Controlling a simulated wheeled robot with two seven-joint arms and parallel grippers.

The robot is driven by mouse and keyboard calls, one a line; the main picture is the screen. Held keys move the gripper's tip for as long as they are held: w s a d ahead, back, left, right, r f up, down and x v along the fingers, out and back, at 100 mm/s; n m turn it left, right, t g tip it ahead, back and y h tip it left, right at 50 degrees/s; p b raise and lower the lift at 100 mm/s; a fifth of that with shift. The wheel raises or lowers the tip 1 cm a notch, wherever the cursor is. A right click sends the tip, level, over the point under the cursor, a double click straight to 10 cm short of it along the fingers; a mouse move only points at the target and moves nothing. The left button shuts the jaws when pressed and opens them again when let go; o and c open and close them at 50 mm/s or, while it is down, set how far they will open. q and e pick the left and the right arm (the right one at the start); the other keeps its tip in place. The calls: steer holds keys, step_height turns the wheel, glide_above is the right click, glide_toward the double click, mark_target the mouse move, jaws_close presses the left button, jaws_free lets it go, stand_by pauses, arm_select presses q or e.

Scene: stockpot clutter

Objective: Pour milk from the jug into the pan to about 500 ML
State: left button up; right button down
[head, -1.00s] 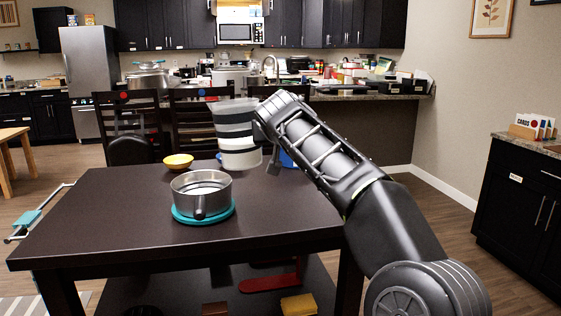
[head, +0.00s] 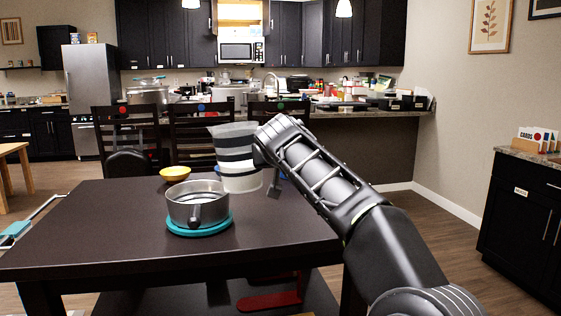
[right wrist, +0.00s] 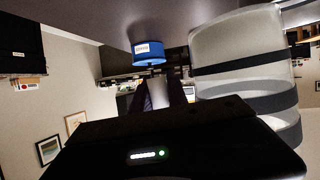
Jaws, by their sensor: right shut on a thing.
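A translucent jug (head: 236,142) with dark bands is held by my right gripper (head: 258,152), above the table behind and right of the pan. It leans slightly left; the fingers are largely hidden. The jug also shows at the right of the right wrist view (right wrist: 238,48). A grey metal pan (head: 185,210) stands on a round teal trivet (head: 210,231), its dark handle towards me. The pan's inside looks pale, but I cannot tell its milk level. No stream of milk is visible. My left gripper is not in view.
A blue labelled object (right wrist: 148,53) shows in the right wrist view. Chairs (head: 195,135) line the table's far side. The table's left and front right are clear.

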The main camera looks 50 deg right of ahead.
steer(key=shift+r, duration=0.25)
step_height(320, 180, up, 8)
steer(key=n+g+h+p, duration=0.2)
steer(key=n+g+p, duration=0.2)
steer(key=p, duration=1.4)
steer(key=shift+s+d+f+n+h, duration=0.15)
steer(key=shift+s+n+h, duration=0.15)
steer(key=shift+n, duration=0.6)
stand_by(2.5)
steer(key=shift+w+a+r+n+p, duration=0.3)
steer(key=shift+w+a+n+p, duration=0.05)
steer(key=shift+n, duration=0.15)
stand_by(0.8)
steer(key=shift+w+a+n+g+h, duration=0.2)
steer(key=shift+w+n+g+h, duration=0.1)
steer(key=shift+w+g+h, duration=0.1)
stand_by(0.5)
